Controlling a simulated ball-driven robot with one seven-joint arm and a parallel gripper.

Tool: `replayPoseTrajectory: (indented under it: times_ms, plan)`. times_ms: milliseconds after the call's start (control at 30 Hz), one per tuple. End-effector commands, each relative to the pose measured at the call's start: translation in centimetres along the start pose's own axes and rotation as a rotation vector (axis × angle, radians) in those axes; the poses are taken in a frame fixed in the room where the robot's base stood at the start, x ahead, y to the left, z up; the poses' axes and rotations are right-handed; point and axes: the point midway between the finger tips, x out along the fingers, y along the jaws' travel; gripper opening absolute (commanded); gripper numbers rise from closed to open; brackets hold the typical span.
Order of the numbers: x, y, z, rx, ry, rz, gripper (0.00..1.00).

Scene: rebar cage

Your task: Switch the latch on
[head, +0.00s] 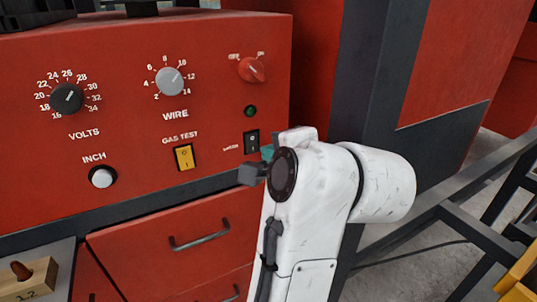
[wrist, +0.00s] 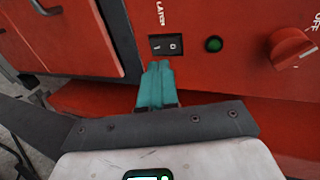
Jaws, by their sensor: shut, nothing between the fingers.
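The latch switch (head: 251,141) is a small black rocker with white marks on the red panel, right of the yellow gas test switch. It also shows in the wrist view (wrist: 166,45), with 1 and 0 marks and a partly readable label beside it. I cannot tell which side is pressed in. My gripper (head: 267,152) is mostly hidden by my white arm in the head view. In the wrist view my gripper's teal fingers (wrist: 158,68) are shut together and empty, with their tips just below the switch. I cannot tell whether they touch the panel.
A green lamp (head: 250,111) and a red OFF/ON knob (head: 251,69) are above the switch. The yellow gas test switch (head: 184,157), wire knob (head: 169,81), volts knob (head: 67,97) and inch button (head: 102,177) are to the left. A drawer handle (head: 199,236) juts out below.

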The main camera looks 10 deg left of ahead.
Motion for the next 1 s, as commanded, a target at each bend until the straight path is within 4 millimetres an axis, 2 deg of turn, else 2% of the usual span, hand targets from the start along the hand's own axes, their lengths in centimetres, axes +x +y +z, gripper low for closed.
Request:
replayPoseTrajectory:
  times_ms: [500,700,1000]
  plan:
    - [-7.2,-0.2,-0.1,0.001,0.001,-0.001,0.0]
    - [-8.4,-0.2,-0.1,0.001,0.001,0.002,0.0]
    - [-8.4,-0.2,0.0,0.0,0.0,0.003,0.0]
